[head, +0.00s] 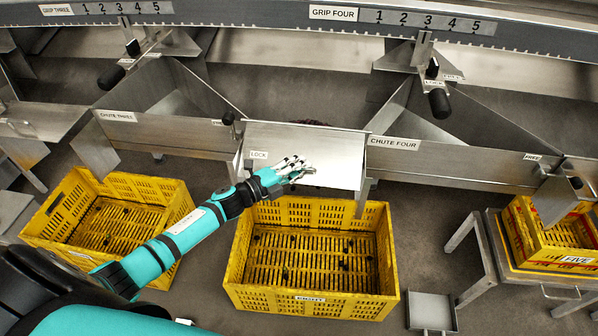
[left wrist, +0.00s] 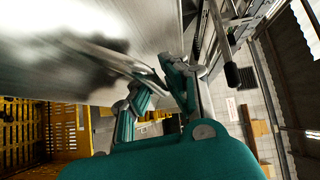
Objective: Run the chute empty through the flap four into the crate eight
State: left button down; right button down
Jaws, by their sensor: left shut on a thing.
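The flap (head: 320,152) is a pale metal plate at the end of the chute labelled CHUTE FOUR (head: 394,143). It slopes over the back of the yellow crate (head: 310,302), whose label seems to read EIGHT. My left gripper (head: 293,170) is shut on the flap near its lower edge. A few small dark bits lie on the crate's slatted floor. A dark patch shows just behind the flap's top edge; the rest there is hidden.
Another yellow crate (head: 55,222) stands at the left below the chute labelled CHUTE THREE (head: 118,116). A crate labelled FIVE (head: 577,259) sits on a metal stand at the right. A grey tray (head: 431,311) lies right of the middle crate. Black-knobbed levers (head: 439,103) hang above the chutes.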

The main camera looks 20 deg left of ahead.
pick_arm(q)
jog(key=shift+s+d+f, duration=0.25)
jog(key=shift+f, duration=0.05)
jog(key=c, duration=1.4)
grip_release()
jog(key=shift+s+a+r, duration=0.15)
jog(key=shift+r, duration=0.15)
jog(key=v, duration=1.2)
